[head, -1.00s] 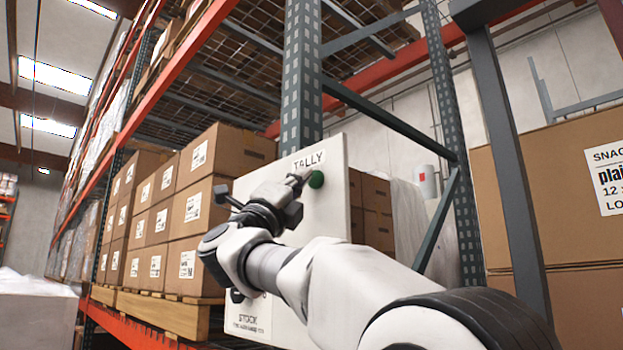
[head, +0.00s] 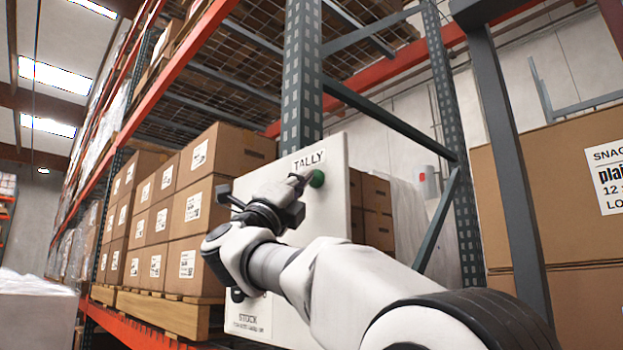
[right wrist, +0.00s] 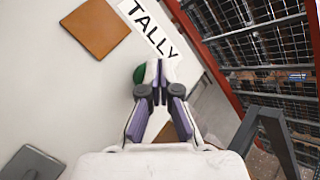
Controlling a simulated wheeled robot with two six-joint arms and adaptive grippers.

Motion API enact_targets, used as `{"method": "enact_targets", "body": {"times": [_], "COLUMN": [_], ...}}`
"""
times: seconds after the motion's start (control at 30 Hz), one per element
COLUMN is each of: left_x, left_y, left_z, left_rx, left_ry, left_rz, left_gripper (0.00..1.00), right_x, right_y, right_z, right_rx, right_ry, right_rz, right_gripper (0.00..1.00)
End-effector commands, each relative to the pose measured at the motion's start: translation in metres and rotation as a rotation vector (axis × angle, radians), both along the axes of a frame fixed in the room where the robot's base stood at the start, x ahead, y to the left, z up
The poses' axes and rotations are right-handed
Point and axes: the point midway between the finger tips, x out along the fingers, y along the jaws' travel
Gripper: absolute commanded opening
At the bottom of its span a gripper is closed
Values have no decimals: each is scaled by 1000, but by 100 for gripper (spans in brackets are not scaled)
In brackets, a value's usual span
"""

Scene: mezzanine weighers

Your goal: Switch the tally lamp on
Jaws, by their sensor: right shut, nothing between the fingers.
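A white panel (head: 335,222) stands against the rack post and carries a "TALLY" label (head: 309,160). A round green button (head: 317,179) sits just below the label. My right gripper (head: 303,176) is shut and empty, its tips right beside the button; I cannot tell whether they touch it. In the right wrist view, the shut fingertips (right wrist: 158,76) partly cover the button (right wrist: 139,73), whose green edge shows to their left. The label (right wrist: 152,29) is above them. No lit lamp shows. My left gripper is not in view.
The panel also bears an orange-brown square (right wrist: 95,27) and a grey plate (right wrist: 33,165). A "STOCK" label (head: 247,318) is low on the panel. Stacked cartons (head: 165,215) stand to the left, and a large carton (head: 570,200) and grey post (head: 505,150) to the right.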

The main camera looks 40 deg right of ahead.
Motion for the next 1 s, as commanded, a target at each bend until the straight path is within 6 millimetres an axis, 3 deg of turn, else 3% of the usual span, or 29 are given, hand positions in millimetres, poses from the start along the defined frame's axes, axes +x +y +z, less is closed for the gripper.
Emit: {"method": "enact_targets", "body": {"times": [0.5,1.0], "left_x": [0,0], "left_y": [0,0], "left_z": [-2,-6], "left_rx": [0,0], "left_ry": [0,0], "left_rz": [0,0], "left_gripper": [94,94], "right_x": [1,-1], "right_y": [-6,2], "right_z": [0,0], "right_rx": [1,0], "right_ry": [0,0], "right_rz": [0,0], "right_gripper": [0,0]}}
